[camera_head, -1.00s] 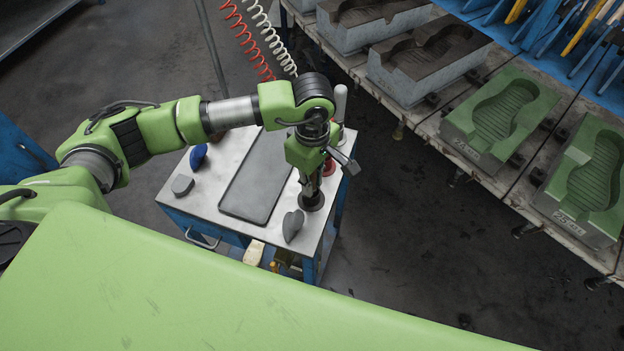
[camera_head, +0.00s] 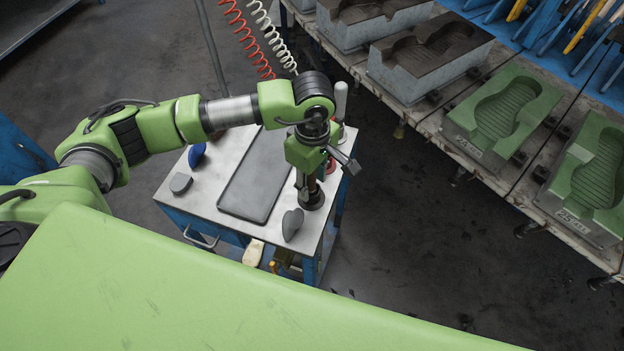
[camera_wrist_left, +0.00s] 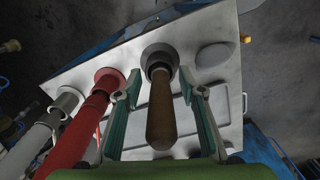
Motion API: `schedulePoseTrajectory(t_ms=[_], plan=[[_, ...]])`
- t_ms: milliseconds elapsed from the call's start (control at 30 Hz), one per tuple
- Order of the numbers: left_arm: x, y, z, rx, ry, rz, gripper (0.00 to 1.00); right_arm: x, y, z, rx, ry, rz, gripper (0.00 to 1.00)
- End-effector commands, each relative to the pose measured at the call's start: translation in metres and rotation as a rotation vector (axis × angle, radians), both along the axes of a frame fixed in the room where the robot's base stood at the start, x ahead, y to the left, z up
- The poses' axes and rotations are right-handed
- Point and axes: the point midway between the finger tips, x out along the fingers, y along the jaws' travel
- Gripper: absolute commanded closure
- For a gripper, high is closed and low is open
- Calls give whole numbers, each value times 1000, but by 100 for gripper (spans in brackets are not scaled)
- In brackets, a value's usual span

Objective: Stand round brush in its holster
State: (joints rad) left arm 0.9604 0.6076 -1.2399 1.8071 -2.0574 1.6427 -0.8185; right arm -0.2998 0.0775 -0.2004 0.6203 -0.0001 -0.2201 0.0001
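The round brush stands handle-up in its dark round holster (camera_head: 312,201) at the right front of the metal-topped cart. In the left wrist view its wooden handle (camera_wrist_left: 161,112) points toward the camera, and its lower end is inside the holster (camera_wrist_left: 160,57); the bristles are hidden. My left gripper (camera_head: 312,182) is above the holster. In the left wrist view its two green fingers (camera_wrist_left: 159,88) are spread on either side of the handle, with a visible gap on both sides. My right gripper is in neither view.
In the left wrist view, a red tool (camera_wrist_left: 82,128) and a grey tool (camera_wrist_left: 42,135) stand upright beside the brush. The cart top (camera_head: 230,160) holds a dark tray (camera_head: 250,205) and a grey pad (camera_head: 292,224). Sole moulds (camera_head: 500,115) stand on the bench at right.

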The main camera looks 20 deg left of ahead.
Motion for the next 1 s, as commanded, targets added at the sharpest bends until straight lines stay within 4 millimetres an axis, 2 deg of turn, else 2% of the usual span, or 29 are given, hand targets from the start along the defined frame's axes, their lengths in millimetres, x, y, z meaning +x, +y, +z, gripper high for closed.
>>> schedulePoseTrajectory(t_ms=[367, 467, 800, 1000], plan=[[1, 0, 5, 0, -1, 0, 64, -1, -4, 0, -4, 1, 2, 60], [2, 0, 19, -2, -5, 1, 64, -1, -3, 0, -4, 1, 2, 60], [2, -1, 89, -1, -5, -1, 64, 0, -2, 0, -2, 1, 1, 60], [1, 0, 114, 0, -2, 0, 64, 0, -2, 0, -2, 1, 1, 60]])
